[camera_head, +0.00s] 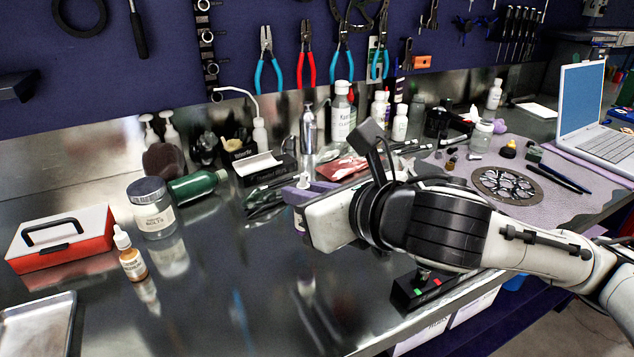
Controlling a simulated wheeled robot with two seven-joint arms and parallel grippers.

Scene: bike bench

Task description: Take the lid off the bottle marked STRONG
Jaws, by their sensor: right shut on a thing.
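My right gripper (298,194) comes in from the right and is shut around the upper part of a small pale-labelled bottle (299,221). The bottle's white top (303,181) stands just above the fingers, and its body shows below them. It looks upright; my gripper's white housing hides its right side. I cannot read its label or tell whether its base touches the bench. An amber dropper bottle (133,263) with a white top stands at the left; its label is too small to read. My left gripper is not in view.
A red toolbox (62,247), a lidded jar (153,212) and a metal tray (38,325) are at the left. A green bottle (195,186) lies behind. A black box with red and green buttons (424,291) is below my right wrist. The front middle bench (230,300) is clear.

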